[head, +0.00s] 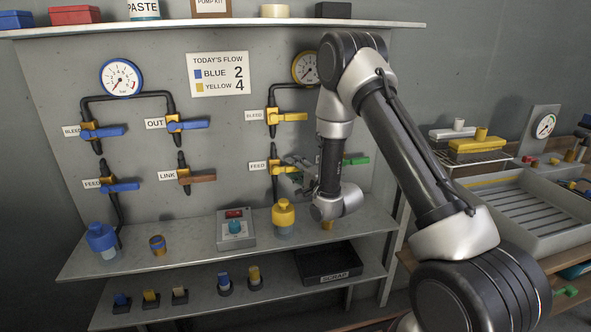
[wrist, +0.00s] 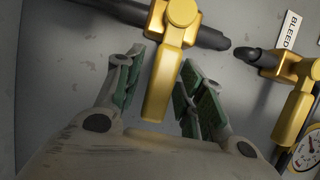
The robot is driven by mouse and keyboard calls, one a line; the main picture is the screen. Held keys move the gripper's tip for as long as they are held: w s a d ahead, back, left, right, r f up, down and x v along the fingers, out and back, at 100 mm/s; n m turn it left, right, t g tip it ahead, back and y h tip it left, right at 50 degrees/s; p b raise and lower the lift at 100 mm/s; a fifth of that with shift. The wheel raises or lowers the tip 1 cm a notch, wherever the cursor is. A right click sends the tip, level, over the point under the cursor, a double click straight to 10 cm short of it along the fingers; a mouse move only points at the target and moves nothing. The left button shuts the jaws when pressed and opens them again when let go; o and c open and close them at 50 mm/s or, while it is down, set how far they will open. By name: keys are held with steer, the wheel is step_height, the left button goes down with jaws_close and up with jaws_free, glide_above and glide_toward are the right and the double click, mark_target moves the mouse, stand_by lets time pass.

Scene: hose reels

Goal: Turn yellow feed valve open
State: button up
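The yellow feed valve (head: 276,168) is on the upright panel, right of its FEED label (head: 257,166). In the wrist view its yellow handle (wrist: 163,85) sits crosswise to the dark pipe (wrist: 202,37). My gripper (wrist: 160,66) is open, with one green-padded finger on each side of the handle. Gaps show between the handle and both fingers. In the head view my gripper (head: 296,172) is at the valve, and the fingers and wrist hide part of the handle.
A yellow bleed valve (head: 285,117) is above the feed valve. A green handle (head: 355,160) shows right of my arm. Below, a yellow-capped bottle (head: 284,213) and a grey switch box (head: 235,229) stand on the shelf (head: 190,246). Blue valves are at the left.

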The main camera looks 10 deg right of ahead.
jaws_close()
steer(key=shift+r, duration=0.15)
steer(key=r+n, duration=0.1)
steer(key=r+n+g, duration=0.1)
steer(key=n, duration=0.1)
steer(key=shift+a+h, duration=0.2)
steer(key=shift+h, duration=0.2)
steer(key=r+n, duration=0.1)
steer(key=n, duration=0.1)
steer(key=a+r+n+g+h, duration=0.1)
steer(key=shift+a+r+n+h, duration=0.1)
steer(key=shift+a+n+h, duration=0.1)
steer(key=shift+n+h, duration=0.15)
steer(key=a+n, duration=0.1)
steer(key=r+n+h, duration=0.1)
steer(key=shift+a+r+n+g+h, duration=0.2)
steer(key=shift+a+n+g+h, duration=0.05)
steer(key=shift+a+n+g, duration=0.15)
steer(key=shift+a+r+n+h, duration=0.2)
steer(key=shift+a+n+h, duration=0.25)
steer(key=shift+n, duration=0.1)
steer(key=shift+a+r+n+h, duration=0.2)
steer(key=shift+a+n+h, duration=0.95)
steer(key=shift+n, duration=0.35)
